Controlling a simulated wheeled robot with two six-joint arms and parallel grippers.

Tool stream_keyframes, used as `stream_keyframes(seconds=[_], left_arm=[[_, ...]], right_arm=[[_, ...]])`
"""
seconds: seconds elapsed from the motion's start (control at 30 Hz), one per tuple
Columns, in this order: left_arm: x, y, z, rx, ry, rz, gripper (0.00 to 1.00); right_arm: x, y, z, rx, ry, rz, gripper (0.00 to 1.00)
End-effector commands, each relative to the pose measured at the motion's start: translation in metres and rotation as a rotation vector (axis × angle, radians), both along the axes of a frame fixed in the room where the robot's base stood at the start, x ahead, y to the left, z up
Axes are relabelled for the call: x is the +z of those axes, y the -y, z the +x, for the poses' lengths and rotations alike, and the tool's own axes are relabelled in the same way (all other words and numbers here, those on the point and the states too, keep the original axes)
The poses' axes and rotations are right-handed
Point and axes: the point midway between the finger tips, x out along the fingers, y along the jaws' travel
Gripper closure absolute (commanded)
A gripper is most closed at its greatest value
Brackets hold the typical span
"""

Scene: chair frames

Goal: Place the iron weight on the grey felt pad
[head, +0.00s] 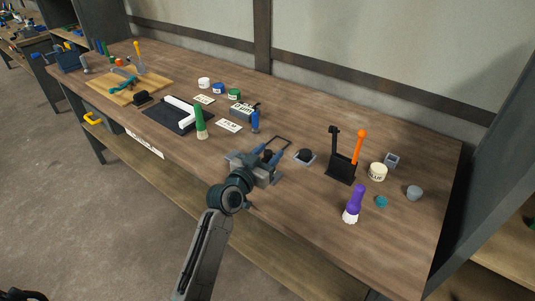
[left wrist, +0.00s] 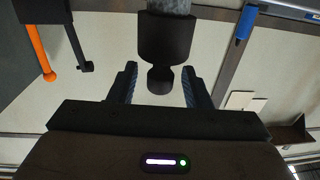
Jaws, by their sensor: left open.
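My left gripper (head: 268,153) is open over the near part of the bench, its blue fingers pointing away. The left wrist view looks upside down. There the dark iron weight (left wrist: 165,40), with a narrow neck and round knob, appears in the gap between the open fingers (left wrist: 157,82). A speckled grey surface (left wrist: 168,5) shows at the weight's broad end. In the head view a dark round thing (head: 304,153) lies on a small grey square (head: 310,161) right of the gripper; I cannot tell whether this square is the felt pad.
A black rack (head: 340,168) with an orange-handled tool stands to the right, near a purple bottle (head: 354,201) and a cream jar (head: 377,172). A green bottle (head: 200,122) and blue bottle (head: 255,121) stand left of and behind the gripper.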

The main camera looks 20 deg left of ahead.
Motion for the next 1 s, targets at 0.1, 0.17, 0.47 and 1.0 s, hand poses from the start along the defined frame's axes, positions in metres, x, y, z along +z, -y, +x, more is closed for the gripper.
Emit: stream_keyframes(seconds=[0.1,0.17,0.47,1.0], left_arm=[[0.004,0.000,0.000,0.000,-0.003,0.000,0.56],[0.010,0.000,0.000,0.000,-0.003,0.000,0.56],[0.006,-0.016,-0.058,0.000,-0.002,0.004,0.56],[0.011,-0.032,-0.116,0.000,0.000,0.000,0.56]], right_arm=[[0.005,0.003,-0.001,0.001,-0.002,-0.003,0.64],[0.011,0.003,-0.003,0.000,-0.004,-0.003,0.64],[-0.005,0.003,-0.005,0.000,-0.010,-0.003,0.64],[-0.012,-0.006,0.005,-0.002,0.004,0.006,0.64]])
